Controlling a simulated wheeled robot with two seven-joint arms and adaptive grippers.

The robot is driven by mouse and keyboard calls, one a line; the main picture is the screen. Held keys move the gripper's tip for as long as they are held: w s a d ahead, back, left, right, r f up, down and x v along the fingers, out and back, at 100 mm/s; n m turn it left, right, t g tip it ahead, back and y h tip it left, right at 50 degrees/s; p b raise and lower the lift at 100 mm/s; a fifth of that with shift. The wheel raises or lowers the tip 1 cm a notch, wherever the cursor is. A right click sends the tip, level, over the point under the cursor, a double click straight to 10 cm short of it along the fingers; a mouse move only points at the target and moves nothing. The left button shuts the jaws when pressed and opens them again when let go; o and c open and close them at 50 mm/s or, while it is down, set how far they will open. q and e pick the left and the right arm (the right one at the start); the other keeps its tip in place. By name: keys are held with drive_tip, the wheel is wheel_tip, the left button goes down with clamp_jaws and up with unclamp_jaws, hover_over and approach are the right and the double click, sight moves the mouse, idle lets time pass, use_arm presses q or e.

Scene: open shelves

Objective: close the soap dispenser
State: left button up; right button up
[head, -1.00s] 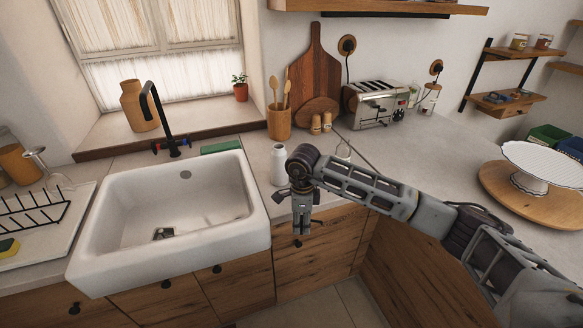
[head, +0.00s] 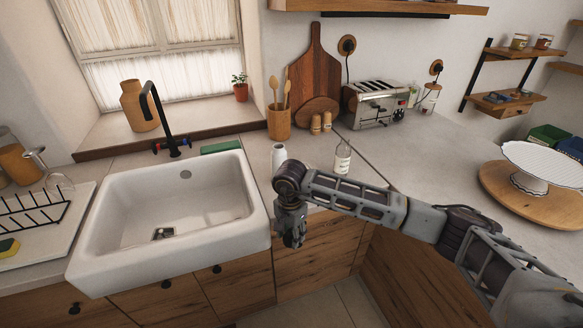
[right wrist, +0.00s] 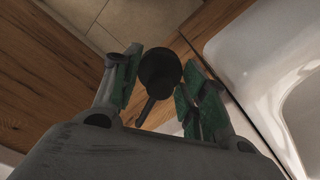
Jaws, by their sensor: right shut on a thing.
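My right gripper (head: 293,240) hangs pointing down in front of the counter edge, just right of the sink. In the right wrist view, its green-padded fingers (right wrist: 163,78) are shut on a black pump top (right wrist: 158,72) with a round head and a narrow spout. A white bottle (head: 279,154) stands on the counter behind my right wrist, its lower part hidden. A clear bottle (head: 342,160) with a pale label stands farther right. I cannot tell for certain which bottle the pump top belongs to. My left gripper is not in view.
The white sink (head: 180,200) with a black faucet (head: 160,120) is on the left. A utensil pot (head: 280,124), two small shakers and a toaster (head: 375,103) stand at the back. A cake stand (head: 535,165) is on the right. Counter between is mostly clear.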

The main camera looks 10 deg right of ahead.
drive_tip(key=n, duration=0.1)
drive_tip(key=a+f+n, duration=0.1)
drive_tip(key=n, duration=0.1)
drive_tip(key=s+a+n, duration=0.1)
drive_tip(key=n, duration=0.1)
drive_tip(key=shift+s+f, duration=0.1)
drive_tip(key=shift+f, duration=0.1)
drive_tip(key=shift+s+a+f+n, duration=0.2)
drive_tip(key=shift+a+n, duration=0.05)
drive_tip(key=shift+n, duration=0.55)
drive_tip(key=shift+s+a+f+n, duration=0.15)
drive_tip(key=shift+s+a+n, duration=0.05)
drive_tip(key=shift+n, duration=0.6)
drive_tip(key=shift+s+a+f+n, duration=0.2)
drive_tip(key=shift+a+n, duration=0.05)
drive_tip(key=shift+n, duration=0.55)
drive_tip(key=shift+s+a+f+n, duration=0.1)
drive_tip(key=shift+a+n, duration=0.05)
drive_tip(key=shift+n, duration=0.25)
